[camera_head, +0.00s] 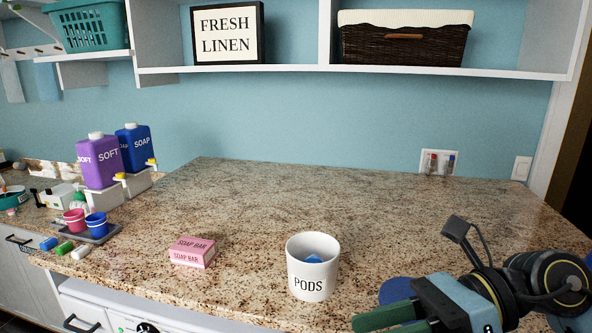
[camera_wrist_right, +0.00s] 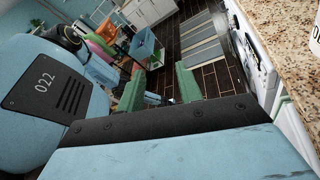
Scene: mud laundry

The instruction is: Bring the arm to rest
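My right arm comes in at the lower right of the head view. Its gripper (camera_head: 372,322) is low beside the counter's front edge, to the right of the white PODS cup (camera_head: 308,278). In the right wrist view the two green fingers of this gripper (camera_wrist_right: 159,90) stand apart with nothing between them. Dark floor shows past the fingers. The cup stands upright on the counter with something blue inside, apart from the gripper. My left gripper is not in view.
The granite counter (camera_head: 330,200) is clear behind the cup. A pink soap bar box (camera_head: 192,251) lies left of it. Soap jugs (camera_head: 100,160) and a tray with cups (camera_head: 88,232) stand further left. A wicker basket (camera_head: 404,42) sits on the shelf above.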

